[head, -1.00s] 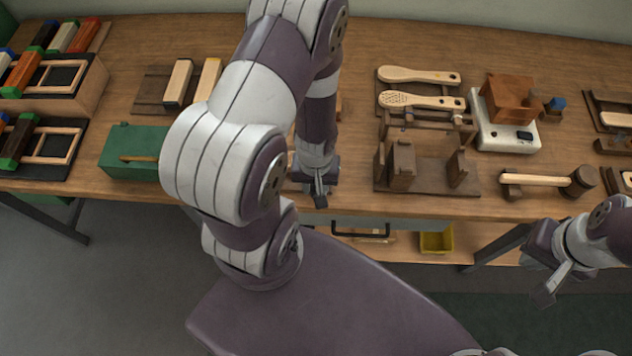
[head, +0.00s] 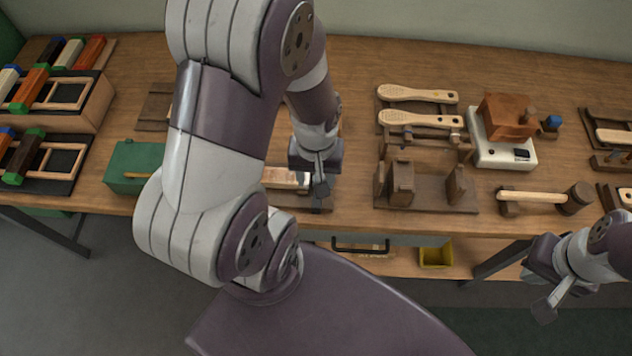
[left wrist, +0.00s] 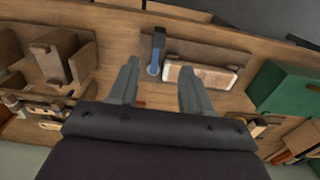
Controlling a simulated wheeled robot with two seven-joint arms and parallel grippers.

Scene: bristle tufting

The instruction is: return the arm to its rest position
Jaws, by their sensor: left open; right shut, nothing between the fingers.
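My left arm crosses the middle of the head view, and its gripper (head: 321,188) hangs over the front part of the bench. In the left wrist view its two fingers (left wrist: 160,95) are apart with nothing held between them. Beyond them lies a pale-edged wooden block (left wrist: 200,77) on a dark board, beside a blue-and-dark upright piece (left wrist: 157,52). The block also shows in the head view (head: 284,178), left of the gripper. My right gripper (head: 545,308) is shut and empty, in front of the bench at the lower right.
On the wooden bench (head: 540,80) stand a green box (head: 130,160), brush-block racks at left, paddle-shaped brush backs (head: 420,118), a dark wooden fixture (head: 430,190), a white scale (head: 500,150) and a mallet (head: 540,196). A yellow bin (head: 436,255) sits below.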

